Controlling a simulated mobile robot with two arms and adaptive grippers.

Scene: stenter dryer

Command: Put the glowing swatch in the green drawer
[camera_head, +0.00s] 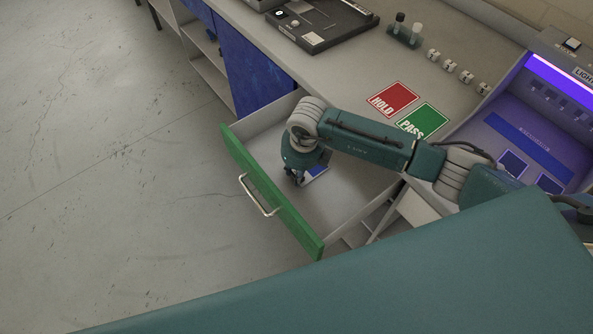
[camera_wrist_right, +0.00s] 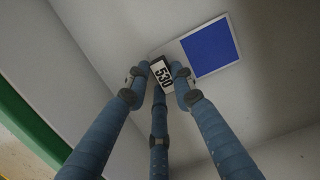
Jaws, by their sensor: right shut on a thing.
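The green drawer (camera_head: 262,190) is pulled open, with a green front, metal handle and pale inside. My right gripper (camera_head: 297,179) is inside it, pointing down. It is shut on the swatch (camera_head: 317,171), a white card with a blue patch. In the right wrist view the three fingers (camera_wrist_right: 165,84) close around the card's end with the black-framed label "530", and the swatch (camera_wrist_right: 210,46) extends beyond them over the drawer floor. I cannot tell whether it touches the floor. No glow shows on it here. My left gripper is not in view.
A light booth (camera_head: 530,130) with violet light stands at the right, with two dark blue swatches (camera_head: 512,163) inside. Red HOLD (camera_head: 392,98) and green PASS (camera_head: 423,121) mats lie on the counter behind the drawer. A dark tray device (camera_head: 322,25) stands farther back. Open floor lies left.

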